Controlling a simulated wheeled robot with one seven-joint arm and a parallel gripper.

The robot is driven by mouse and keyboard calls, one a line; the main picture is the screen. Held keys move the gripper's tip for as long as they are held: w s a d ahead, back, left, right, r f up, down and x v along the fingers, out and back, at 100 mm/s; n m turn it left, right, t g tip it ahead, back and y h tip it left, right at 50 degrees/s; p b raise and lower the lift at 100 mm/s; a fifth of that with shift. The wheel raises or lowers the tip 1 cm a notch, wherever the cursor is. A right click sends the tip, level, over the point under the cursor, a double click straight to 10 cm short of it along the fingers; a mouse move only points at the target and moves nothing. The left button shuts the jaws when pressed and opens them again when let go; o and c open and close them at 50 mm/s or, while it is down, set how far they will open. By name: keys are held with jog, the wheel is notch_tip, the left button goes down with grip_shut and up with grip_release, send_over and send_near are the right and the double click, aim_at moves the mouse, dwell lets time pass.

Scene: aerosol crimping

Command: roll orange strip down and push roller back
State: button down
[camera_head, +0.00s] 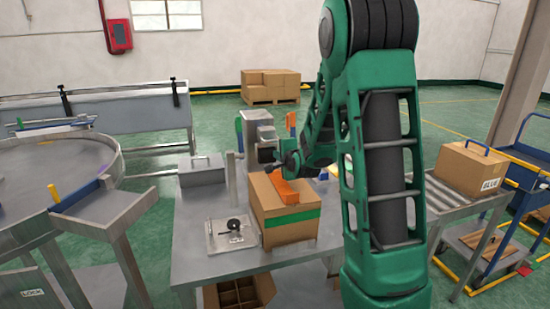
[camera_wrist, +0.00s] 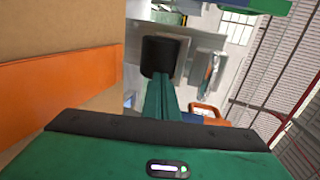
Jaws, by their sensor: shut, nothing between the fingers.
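A cardboard box (camera_head: 285,230) with a green band (camera_head: 292,218) across its front stands on the metal table. An orange strip (camera_head: 286,191) lies on its top. In the wrist view an orange strip (camera_wrist: 60,97) runs along a cardboard face (camera_wrist: 60,28) at the left. My gripper (camera_head: 272,168) is just above the box's back part. In the wrist view my gripper (camera_wrist: 164,56) shows shut, with a black tip and nothing in it, to the right of the cardboard and strip. I cannot make out which part is the roller.
A square metal plate with a black round part (camera_head: 232,233) lies left of the box. A grey machine (camera_head: 258,135) and an upright orange part (camera_head: 291,122) stand behind. A roller conveyor (camera_head: 455,197) carries another box (camera_head: 471,168) at the right.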

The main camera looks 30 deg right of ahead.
aim_at(275, 149)
jog(key=shift+w, duration=0.1)
jog(key=w, duration=0.1)
jog(key=w+d, duration=0.1)
jog(key=w, duration=0.1)
jog(key=shift+r, duration=0.25)
